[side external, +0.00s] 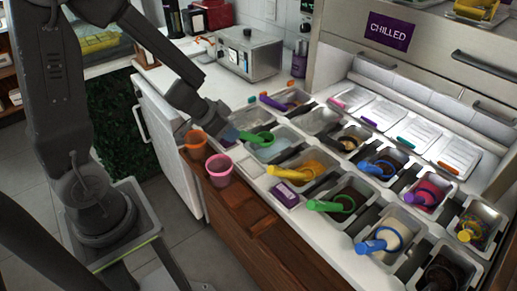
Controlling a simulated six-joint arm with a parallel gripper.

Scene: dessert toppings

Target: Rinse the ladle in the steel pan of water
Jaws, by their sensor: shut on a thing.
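My gripper (226,131) is at the left end of the topping counter, shut on the handle of a green ladle (261,139). The ladle's round end is over or in a steel pan (281,158) with pale, bluish-grey contents that look like water. I cannot tell whether the ladle touches the surface. My fingers and the ladle hide part of the pan's back left side.
Orange (196,142) and pink (220,170) cups stand on the wooden ledge left of the pan. Several topping pans with coloured ladles, one yellow (290,173), fill the counter to the right. A steel appliance (248,54) stands behind.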

